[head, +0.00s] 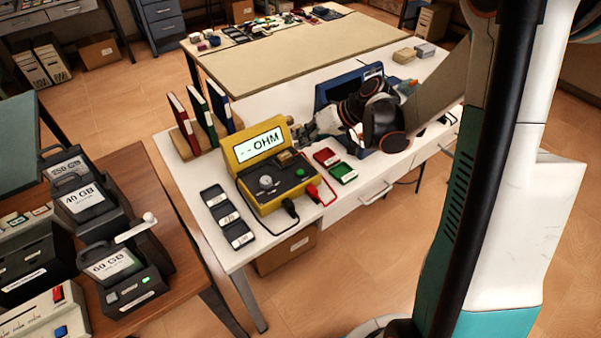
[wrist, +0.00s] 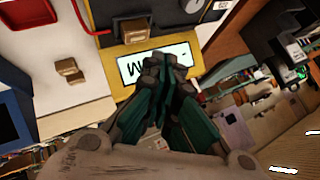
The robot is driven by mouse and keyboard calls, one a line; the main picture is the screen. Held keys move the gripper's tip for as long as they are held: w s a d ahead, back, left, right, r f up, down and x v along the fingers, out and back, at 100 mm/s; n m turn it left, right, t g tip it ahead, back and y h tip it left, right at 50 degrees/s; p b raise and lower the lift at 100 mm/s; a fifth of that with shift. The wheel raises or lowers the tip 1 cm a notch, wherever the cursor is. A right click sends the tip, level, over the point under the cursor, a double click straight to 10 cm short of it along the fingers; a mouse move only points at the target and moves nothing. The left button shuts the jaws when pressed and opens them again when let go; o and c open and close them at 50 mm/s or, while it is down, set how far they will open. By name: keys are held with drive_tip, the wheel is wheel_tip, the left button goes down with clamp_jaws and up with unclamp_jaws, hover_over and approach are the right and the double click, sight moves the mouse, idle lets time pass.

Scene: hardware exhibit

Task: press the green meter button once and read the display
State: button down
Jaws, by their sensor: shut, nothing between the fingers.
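The yellow meter (head: 274,205) stands on the white table. Its lit display (head: 260,145) reads "-- OHM" in the head view. The green button (head: 300,171) sits on the right of the dark sloping panel, near the red plug. My gripper (head: 318,130) is behind and to the right of the meter, apart from the green button. In the wrist view my gripper (wrist: 170,65) is shut and empty, and its fingers cover part of the display (wrist: 135,68). I cannot make out the green button in the wrist view.
A red tray (head: 327,157) and a green tray (head: 343,173) lie right of the meter. Three dark labelled cases (head: 228,218) lie left of it. Upright books (head: 195,115) stand behind left. Black and red leads run at the meter's front.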

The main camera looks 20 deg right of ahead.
sight(302, 170)
drive_tip(key=shift+f+b, duration=2.8)
drive_tip(key=shift+f, duration=1.2)
drive_tip(key=shift+f+b, duration=0.35)
drive_tip(key=shift+b, duration=0.1)
drive_tip(key=shift+f+b, duration=0.45)
drive_tip(key=shift+f, duration=0.05)
drive_tip(key=shift+r, duration=0.1)
drive_tip(key=shift+r+p, duration=0.65)
drive_tip(key=shift+r, duration=0.2)
drive_tip(key=shift+r+p, duration=1.75)
drive_tip(key=shift+r, duration=0.8)
drive_tip(key=shift+f, duration=0.1)
